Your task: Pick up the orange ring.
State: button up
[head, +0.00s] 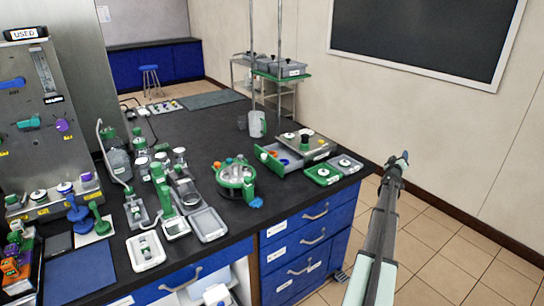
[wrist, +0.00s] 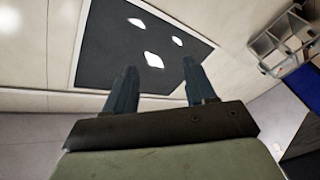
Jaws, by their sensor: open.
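A small orange item (head: 273,154), possibly the orange ring, shows in the open drawer (head: 266,160) of the grey box on the bench, beside a blue item (head: 284,161). It is too small to tell its shape. Another orange spot (head: 217,165) sits at the green round rack. My gripper (head: 398,160) is raised over the floor, off the bench's right end and apart from all of these. In the wrist view, my gripper (wrist: 158,78) has its two fingers wide apart with nothing between them. No orange item shows in the wrist view.
The black bench (head: 200,115) carries much glassware and equipment at its front and left. Two green-and-grey pads (head: 323,175) lie right of the drawer. Tall metal rods (head: 279,40) stand behind the box. A dark wall board (head: 425,40) is at the back right.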

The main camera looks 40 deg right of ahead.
jog(key=w+a+r+t+y, duration=0.1)
jog(key=w+r+t+y, duration=0.15)
jog(key=w+r, duration=1.1)
jog(key=w+a+r+y, duration=0.5)
jog(key=w+a+r, duration=0.3)
jog(key=w, duration=0.3)
jog(key=w+a+f+n+g+y, duration=0.1)
jog(key=w+a+f+n+y, duration=0.2)
jog(key=a, duration=0.5)
jog(key=w+a+f+n+y, duration=0.1)
jog(key=w+a+y, duration=0.2)
jog(key=w+a, duration=0.35)
jog(key=a+f+n+g+y, duration=0.2)
jog(key=a+g, duration=0.1)
jog(key=a, duration=0.8)
jog(key=a+f+n+g+y, duration=0.1)
jog(key=a+n+g+y, duration=0.15)
jog(key=a, duration=0.75)
jog(key=x, duration=0.8)
jog(key=shift+s+a+f, duration=0.1)
jog(key=shift+s+f, duration=0.1)
jog(key=shift+s, duration=0.2)
jog(key=shift+s+x, duration=0.15)
jog(key=shift+x, duration=1.15)
jog(key=shift+s+x, duration=0.2)
jog(key=shift+x, duration=1.1)
jog(key=shift+f, duration=0.1)
jog(key=c, duration=0.7)
